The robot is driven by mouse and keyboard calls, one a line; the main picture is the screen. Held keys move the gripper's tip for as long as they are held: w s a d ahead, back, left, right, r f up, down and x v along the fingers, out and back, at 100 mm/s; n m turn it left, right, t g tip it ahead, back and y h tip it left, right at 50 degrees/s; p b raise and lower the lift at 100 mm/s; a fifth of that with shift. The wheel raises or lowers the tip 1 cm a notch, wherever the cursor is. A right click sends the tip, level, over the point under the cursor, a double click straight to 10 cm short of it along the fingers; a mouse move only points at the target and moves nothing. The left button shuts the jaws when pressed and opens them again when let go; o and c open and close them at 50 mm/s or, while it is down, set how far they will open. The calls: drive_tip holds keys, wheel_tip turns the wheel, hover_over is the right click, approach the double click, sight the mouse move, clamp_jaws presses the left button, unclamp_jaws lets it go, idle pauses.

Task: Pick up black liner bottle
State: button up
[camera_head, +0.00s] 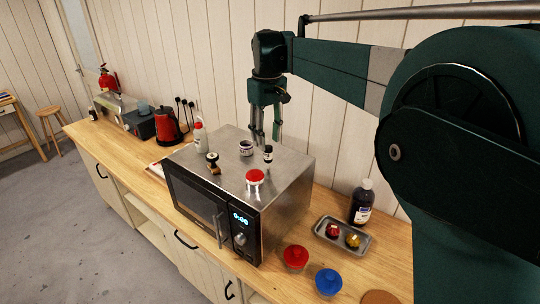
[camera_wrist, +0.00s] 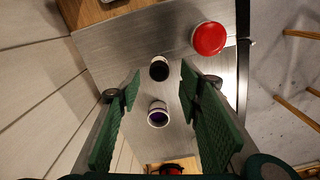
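A small bottle with a black top and a pale label (camera_head: 268,153), which looks like the black liner bottle, stands upright on top of the microwave, near its back. It also shows from above as a black-topped bottle (camera_wrist: 159,68) in the wrist view. My gripper (camera_head: 265,138) points down over the back of the microwave, close to this bottle. In the wrist view my gripper (camera_wrist: 160,84) is open and empty, with its green finger pads spread left and right. The bottle appears near the line between the fingertips; I see no contact.
The purple jar (camera_wrist: 158,114) shows between the fingers. A dark bottle (camera_head: 361,203) stands beside a tray (camera_head: 343,235).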

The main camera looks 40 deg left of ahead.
sight(268, 155)
idle(0.3)
drive_tip(key=shift+f, duration=1.3)
drive_tip(key=shift+d+f+p, duration=0.15)
drive_tip(key=shift+f+p, duration=0.15)
drive_tip(key=shift+f, duration=2.3)
drive_tip(key=shift+c, duration=0.5)
drive_tip(key=c, duration=0.9)
